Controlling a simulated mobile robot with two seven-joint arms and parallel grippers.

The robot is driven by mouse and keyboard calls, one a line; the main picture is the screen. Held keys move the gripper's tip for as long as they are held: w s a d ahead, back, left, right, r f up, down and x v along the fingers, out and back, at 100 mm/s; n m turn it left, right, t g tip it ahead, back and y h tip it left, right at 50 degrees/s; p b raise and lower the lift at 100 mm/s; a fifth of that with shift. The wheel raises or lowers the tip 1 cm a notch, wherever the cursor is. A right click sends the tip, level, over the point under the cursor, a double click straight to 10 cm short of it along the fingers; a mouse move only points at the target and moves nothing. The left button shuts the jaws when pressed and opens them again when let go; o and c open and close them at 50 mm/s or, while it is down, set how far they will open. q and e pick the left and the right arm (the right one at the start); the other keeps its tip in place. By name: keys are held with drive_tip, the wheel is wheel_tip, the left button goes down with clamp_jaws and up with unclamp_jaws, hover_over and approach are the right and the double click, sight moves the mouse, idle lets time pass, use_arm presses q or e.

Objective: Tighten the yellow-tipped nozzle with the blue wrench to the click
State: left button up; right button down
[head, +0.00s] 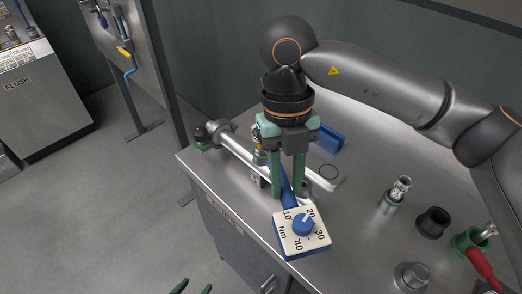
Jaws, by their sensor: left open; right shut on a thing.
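The blue wrench (286,187) lies over the bench's near left edge. Its near end carries a pale dial box (301,232) marked 10 to 40 Nm, with a blue knob. My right gripper (287,194) points down and is shut on the wrench's shaft just behind the box. A nozzle with a yellow part (259,157) stands at the metal pipe (240,150), just left of my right gripper's fingers. The gripper partly hides it, and I cannot tell whether the wrench head sits on it. My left gripper (194,287) shows only its green fingertips at the bottom edge, open and empty.
A FLUSH cabinet (45,105) stands far left. The floor between is clear.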

drive_tip(key=shift+s+p+v, duration=0.15)
drive_tip(key=shift+p+v, duration=0.2)
drive_tip(key=shift+v, duration=0.35)
drive_tip(key=shift+s+p+v, duration=0.15)
drive_tip(key=shift+p+v, duration=0.2)
drive_tip(key=shift+v, duration=0.3)
drive_tip(key=shift+r, duration=0.15)
drive_tip(key=shift+s+p+v, duration=0.2)
drive_tip(key=shift+p+v, duration=0.45)
drive_tip(key=shift+v, duration=0.3)
drive_tip(key=shift+s+p+v, duration=0.2)
drive_tip(key=shift+p+v, duration=0.4)
drive_tip(key=shift+v, duration=0.35)
drive_tip(key=shift+d, duration=0.15)
drive_tip(key=shift+r, duration=0.1)
drive_tip(key=s+r, duration=0.1)
drive_tip(key=s+d+r, duration=0.1)
drive_tip(key=s, duration=0.1)
drive_tip(key=s+r+p, duration=0.1)
drive_tip(key=s, duration=0.1)
drive_tip(key=shift+d, duration=0.15)
drive_tip(key=shift+w+f, duration=0.1)
